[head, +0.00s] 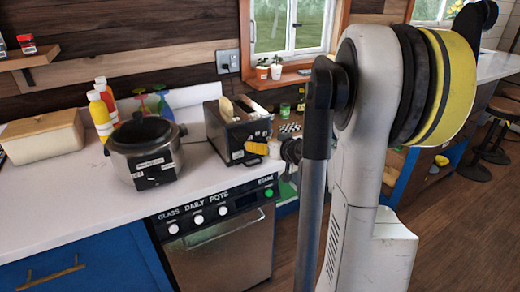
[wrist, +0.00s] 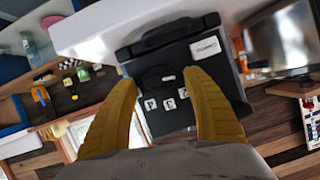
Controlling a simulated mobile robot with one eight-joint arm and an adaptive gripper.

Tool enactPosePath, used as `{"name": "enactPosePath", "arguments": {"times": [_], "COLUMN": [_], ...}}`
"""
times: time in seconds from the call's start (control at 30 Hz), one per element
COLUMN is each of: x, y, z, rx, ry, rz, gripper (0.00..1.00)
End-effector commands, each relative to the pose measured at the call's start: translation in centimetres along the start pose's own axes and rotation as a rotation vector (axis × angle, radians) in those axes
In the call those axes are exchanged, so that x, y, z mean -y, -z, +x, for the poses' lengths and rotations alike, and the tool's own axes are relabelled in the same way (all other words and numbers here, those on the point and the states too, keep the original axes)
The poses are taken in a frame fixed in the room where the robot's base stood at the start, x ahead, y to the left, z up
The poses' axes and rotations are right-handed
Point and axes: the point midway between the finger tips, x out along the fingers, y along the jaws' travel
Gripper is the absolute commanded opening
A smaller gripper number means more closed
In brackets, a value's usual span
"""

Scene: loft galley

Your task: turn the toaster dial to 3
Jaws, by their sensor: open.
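The toaster (head: 228,128) is a black box on the white counter, with bread showing in its top slot. My gripper (head: 250,152) is at its right end face, its yellow fingers small and partly seen from the head. In the wrist view the toaster's dark panel (wrist: 202,84) appears tilted, with several small white labels and a larger white sticker. A dark round dial (wrist: 155,76) seems to sit between the open yellow fingers of my gripper (wrist: 161,79). The fingers stand apart on either side. I cannot tell whether they touch it, nor read the dial's setting.
A dark-lidded cooker (head: 146,150) stands left of the toaster, with bottles (head: 102,115) and a cream bread box (head: 42,137) behind and left. A dishwasher (head: 222,246) is below the counter edge. Small potted plants (head: 276,68) stand on the window ledge.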

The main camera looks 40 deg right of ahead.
Motion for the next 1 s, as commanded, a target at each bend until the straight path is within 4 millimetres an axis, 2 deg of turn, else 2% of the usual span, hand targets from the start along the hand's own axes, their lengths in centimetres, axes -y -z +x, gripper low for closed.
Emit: {"name": "enactPosePath", "arguments": {"times": [0.1, 0.37, 0.53, 1.0], "x": [0.0, 0.02, 0.03, -0.03], "y": [0.0, 0.06, 0.05, 0.0], "z": [0.59, 0.62, 0.61, 0.64], "rx": [-0.001, 0.0, 0.0, 0.0], "ry": [0.0, 0.0, 0.0, 0.019], "rz": [0.0, 0.0, 0.0, 0.046], "gripper": [0.59, 0.58, 0.07, 0.06]}}
